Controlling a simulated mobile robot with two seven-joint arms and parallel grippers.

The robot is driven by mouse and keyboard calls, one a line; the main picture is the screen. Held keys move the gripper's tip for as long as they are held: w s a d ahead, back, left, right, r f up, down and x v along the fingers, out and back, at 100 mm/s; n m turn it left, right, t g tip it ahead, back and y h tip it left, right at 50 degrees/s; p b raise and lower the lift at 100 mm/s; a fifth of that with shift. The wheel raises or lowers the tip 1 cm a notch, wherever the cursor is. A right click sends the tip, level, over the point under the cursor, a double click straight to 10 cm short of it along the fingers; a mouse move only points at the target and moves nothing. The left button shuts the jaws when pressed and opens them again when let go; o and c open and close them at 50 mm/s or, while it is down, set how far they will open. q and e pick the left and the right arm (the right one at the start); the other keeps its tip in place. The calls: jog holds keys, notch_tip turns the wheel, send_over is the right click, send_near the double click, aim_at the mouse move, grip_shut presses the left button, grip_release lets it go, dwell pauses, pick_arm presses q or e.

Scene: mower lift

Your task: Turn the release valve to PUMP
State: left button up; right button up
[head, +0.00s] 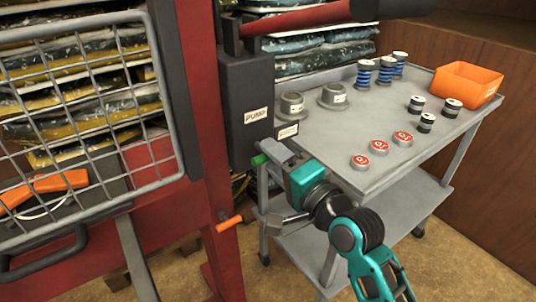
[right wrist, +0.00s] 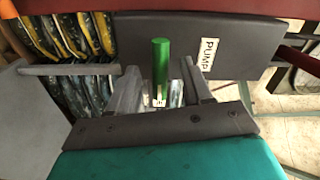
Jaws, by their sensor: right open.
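The release valve's green handle (right wrist: 160,70) stands up between the two fingers of my right gripper (right wrist: 160,85) in the right wrist view. The fingers are apart, with a gap on each side of the handle. In the head view a small green end (head: 259,160) shows just left of my right gripper (head: 268,152), under the dark pump block (head: 246,90). A PUMP label (head: 256,116) is on the block's front; it also shows in the right wrist view (right wrist: 209,54). A second, smaller label (head: 288,131) is too small to read. My left gripper is not in view.
A grey cart (head: 345,130) on the right holds grey cups, blue springs, red-topped discs, black cylinders and an orange bin (head: 466,84). A red post (head: 205,110) and wire mesh (head: 85,95) stand left. An orange-tipped lever (head: 229,223) sticks out low beside my right arm.

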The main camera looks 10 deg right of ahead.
jog(key=shift+x, duration=1.3)
jog(key=shift+c, duration=0.2)
grip_shut()
